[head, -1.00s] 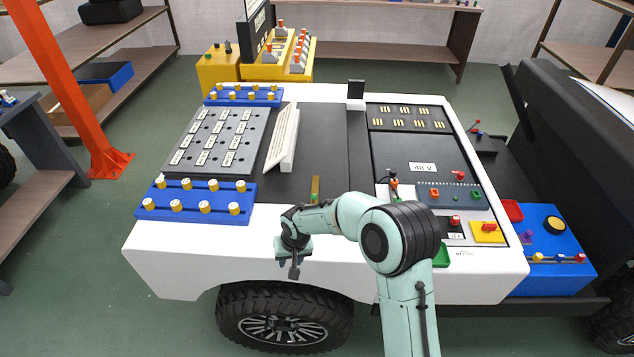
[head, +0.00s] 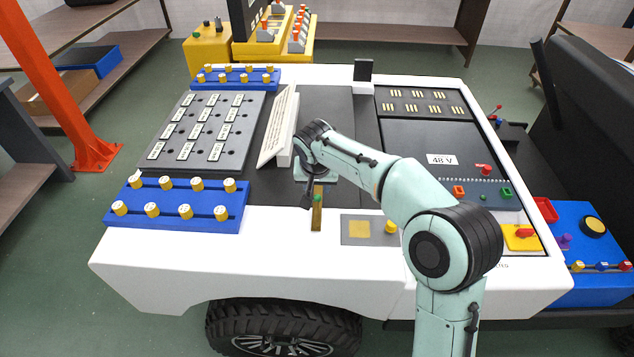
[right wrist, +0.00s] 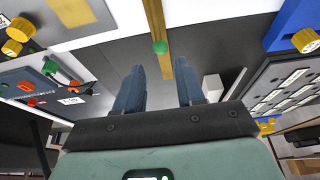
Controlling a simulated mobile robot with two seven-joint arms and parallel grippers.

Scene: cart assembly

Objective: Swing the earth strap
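The earth strap is a thin brass-coloured bar (head: 317,218) lying on the cart top near its front edge. A small green knob (head: 317,198) sits on it. In the right wrist view the strap (right wrist: 151,18) runs down between my fingers, and its green knob (right wrist: 160,47) shows just beyond the fingertips. My right gripper (head: 309,200) is over the strap's far part, hiding some of it. In the wrist view the right gripper (right wrist: 160,68) has its fingers apart, one on each side of the strap, with no visible contact. My left gripper is not in view.
A grey plate with a gold square pad (head: 360,229) lies right of the strap. A tilted white label board (head: 276,135) stands close behind my gripper. The white front rim (head: 250,265) is clear.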

